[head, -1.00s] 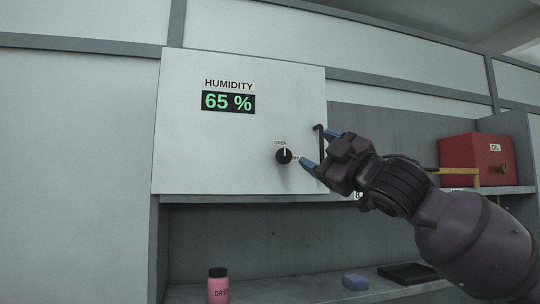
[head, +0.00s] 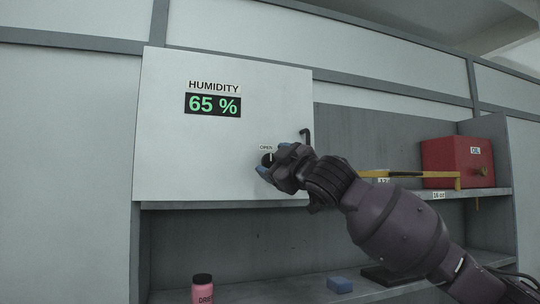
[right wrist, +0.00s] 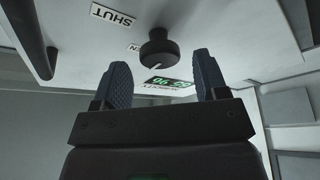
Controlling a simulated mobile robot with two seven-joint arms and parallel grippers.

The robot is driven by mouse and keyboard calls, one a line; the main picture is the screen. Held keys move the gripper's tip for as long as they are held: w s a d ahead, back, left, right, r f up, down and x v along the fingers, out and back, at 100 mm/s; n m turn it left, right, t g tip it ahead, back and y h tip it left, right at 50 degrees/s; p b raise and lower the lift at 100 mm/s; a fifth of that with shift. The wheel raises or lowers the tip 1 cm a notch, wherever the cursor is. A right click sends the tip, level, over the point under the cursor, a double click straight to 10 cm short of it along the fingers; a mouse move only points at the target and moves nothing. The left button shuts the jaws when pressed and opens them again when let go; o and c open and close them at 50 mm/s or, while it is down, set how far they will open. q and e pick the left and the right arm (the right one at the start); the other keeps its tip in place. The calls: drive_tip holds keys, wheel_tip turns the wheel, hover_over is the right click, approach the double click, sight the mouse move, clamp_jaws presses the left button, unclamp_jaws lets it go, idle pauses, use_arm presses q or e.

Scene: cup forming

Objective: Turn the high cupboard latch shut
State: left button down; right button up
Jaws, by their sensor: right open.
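The cupboard door (head: 160,150) is a pale panel with a black round latch knob (head: 266,158) at its lower right. An OPEN label (head: 266,148) sits above the knob. In the right wrist view the knob (right wrist: 158,48) carries a white pointer line, and a SHUT label (right wrist: 113,15) shows beside it. My right gripper (head: 273,160) is open in front of the knob and partly hides it in the head view. In the right wrist view its blue fingers (right wrist: 163,80) are spread, with the knob just beyond them and between them; contact cannot be told. My left gripper is not in view.
A black handle (head: 306,137) is on the door's right edge, close to my right wrist. A red OIL box (head: 455,163) and a yellow-handled tool (head: 430,174) are on the right shelf. A pink bottle (head: 203,290) and a blue block (head: 340,285) stand below.

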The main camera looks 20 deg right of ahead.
drive_tip(key=shift+x, duration=1.1)
drive_tip(key=shift+c, duration=0.5)
drive_tip(key=c, duration=0.8)
drive_tip(key=shift+f, duration=0.1)
drive_tip(key=shift+c, duration=0.2)
